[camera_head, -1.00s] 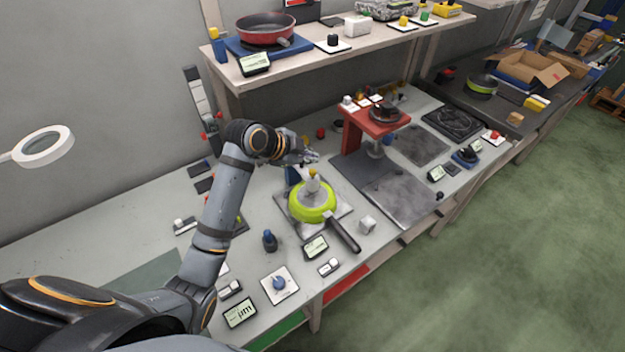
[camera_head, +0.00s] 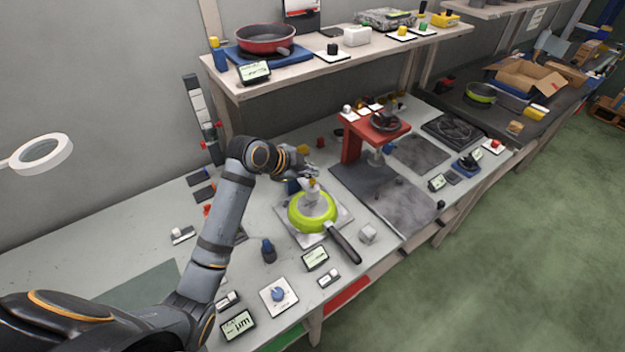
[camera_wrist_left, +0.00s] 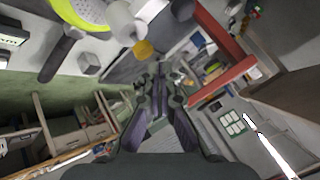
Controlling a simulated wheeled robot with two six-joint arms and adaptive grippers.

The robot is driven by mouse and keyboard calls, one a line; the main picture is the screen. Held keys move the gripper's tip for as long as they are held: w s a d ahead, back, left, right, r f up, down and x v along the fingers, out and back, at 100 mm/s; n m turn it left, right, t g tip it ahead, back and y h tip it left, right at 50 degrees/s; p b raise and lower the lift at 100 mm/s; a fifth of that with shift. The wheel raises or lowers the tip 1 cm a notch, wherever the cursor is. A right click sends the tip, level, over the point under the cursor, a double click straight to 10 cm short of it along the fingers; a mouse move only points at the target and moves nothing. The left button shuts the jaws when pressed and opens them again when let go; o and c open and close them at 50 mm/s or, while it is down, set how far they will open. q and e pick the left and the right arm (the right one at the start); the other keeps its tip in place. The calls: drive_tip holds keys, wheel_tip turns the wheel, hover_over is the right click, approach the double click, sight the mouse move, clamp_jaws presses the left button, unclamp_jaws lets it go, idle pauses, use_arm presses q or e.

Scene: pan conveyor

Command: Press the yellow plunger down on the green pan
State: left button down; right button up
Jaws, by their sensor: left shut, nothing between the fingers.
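The green pan (camera_head: 301,221) rests on a light square plate (camera_head: 341,228) on the bench, with its black handle pointing to the lower right. A whitish cylinder (camera_head: 314,195) stands on the pan, topped by the yellow plunger (camera_head: 312,182). In the left wrist view the yellow plunger (camera_wrist_left: 143,48) shows at the end of the cylinder (camera_wrist_left: 122,20), beside the green pan (camera_wrist_left: 80,10). My left gripper (camera_head: 313,171) is shut and empty, just above and behind the plunger; I cannot tell whether they touch. Its fingers also show in the wrist view (camera_wrist_left: 157,80). My right gripper is out of view.
A red stand (camera_head: 352,146) is on the bench to the right of the pan. A grey cube (camera_head: 368,233) and a small display (camera_head: 315,258) lie near the handle. A shelf with a red pan (camera_head: 266,47) overhangs the back of the bench.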

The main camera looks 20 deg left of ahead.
sight(311, 182)
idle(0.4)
use_arm(q)
drive_tip(key=shift+f, duration=0.15)
drive_tip(key=shift+f, duration=0.3)
idle(0.4)
drive_tip(key=shift+f+b, duration=0.6)
drive_tip(key=shift+f, duration=0.4)
idle(0.6)
drive_tip(key=shift+s+f, duration=0.25)
drive_tip(key=shift+f, duration=0.15)
idle(0.5)
